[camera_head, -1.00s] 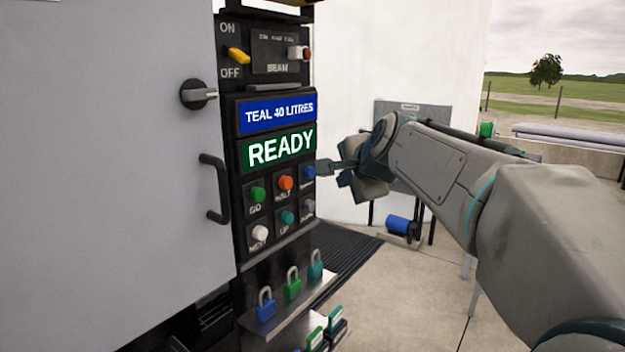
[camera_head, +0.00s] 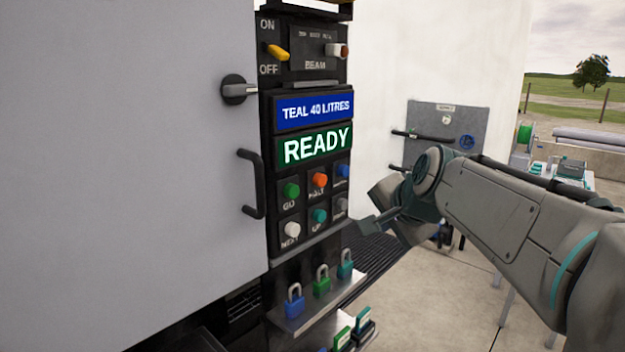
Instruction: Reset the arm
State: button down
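My gripper (camera_head: 368,226) is at the end of my grey arm, in the middle of the view, just right of the control panel's lower buttons. Its tip points left toward the panel and looks apart from it. Only one finger shape shows clearly, seen side-on, so its opening is hidden. I see nothing held in it. The control panel (camera_head: 268,165) is black, with a lit blue sign (camera_head: 314,111) reading "TEAL 40 LITRES" and a green sign (camera_head: 316,146) reading "READY".
Coloured buttons, including a green one (camera_head: 291,191), sit below the signs. A shelf (camera_head: 300,318) holds blue, green and teal padlocks. A grey door with a black handle (camera_head: 250,184) fills the left. A grey board (camera_head: 470,125) stands behind my arm. Concrete floor is open at lower right.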

jog(key=s+f+n+g+h, duration=0.2)
jog(key=s+f+n+g, duration=0.4)
jog(key=s+f+n, duration=0.5)
jog(key=s+f, duration=0.7)
jog(key=s, duration=0.3)
jog(key=shift+s+f, duration=0.2)
jog(key=shift+f, duration=0.15)
